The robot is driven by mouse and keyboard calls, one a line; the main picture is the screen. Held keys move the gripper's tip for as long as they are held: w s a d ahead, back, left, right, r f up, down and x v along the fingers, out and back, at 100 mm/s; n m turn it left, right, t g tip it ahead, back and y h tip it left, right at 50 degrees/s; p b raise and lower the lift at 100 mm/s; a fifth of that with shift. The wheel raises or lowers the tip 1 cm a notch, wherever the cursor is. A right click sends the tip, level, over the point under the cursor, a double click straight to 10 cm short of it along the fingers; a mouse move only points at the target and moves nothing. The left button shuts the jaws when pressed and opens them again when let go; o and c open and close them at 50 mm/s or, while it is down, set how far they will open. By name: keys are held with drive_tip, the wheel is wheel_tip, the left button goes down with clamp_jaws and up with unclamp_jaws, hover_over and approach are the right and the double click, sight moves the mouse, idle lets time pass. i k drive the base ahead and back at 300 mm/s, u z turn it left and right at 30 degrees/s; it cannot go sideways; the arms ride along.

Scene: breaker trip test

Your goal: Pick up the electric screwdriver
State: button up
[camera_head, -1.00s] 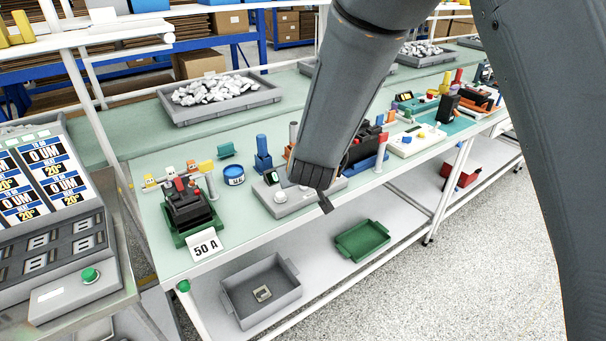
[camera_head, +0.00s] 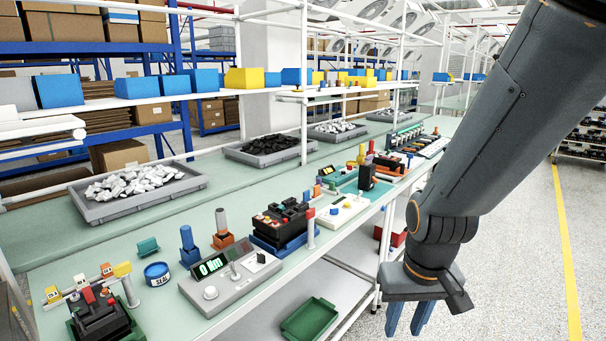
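No electric screwdriver can be told for certain. Two upright tool-like things stand on the bench (camera_head: 150,258) behind the torque tester: a blue one (camera_head: 187,245) in a blue holder, and a grey-handled one (camera_head: 221,221) in an orange holder. Either could be the screwdriver. The grey torque tester (camera_head: 228,288) shows a green "0 Nm" reading. My gripper (camera_head: 404,332) hangs at the lower right, pointing down, in front of the bench edge over the floor. Its two blue fingers are apart with nothing seen between them. It is well to the right of both upright tools.
A breaker in a green fixture (camera_head: 100,318), a blue "SEAL" tin (camera_head: 157,274) and a black device on a blue base (camera_head: 285,225) crowd the bench front. Grey bins (camera_head: 140,190) line the back. A green tray (camera_head: 310,320) lies on the lower shelf. Open floor lies right.

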sight(221, 214)
drive_tip(key=u, duration=1.85)
drive_tip(key=k, duration=0.5)
drive_tip(key=u, duration=0.25)
drive_tip(key=i, duration=1.2)
drive_tip(key=z, duration=0.45)
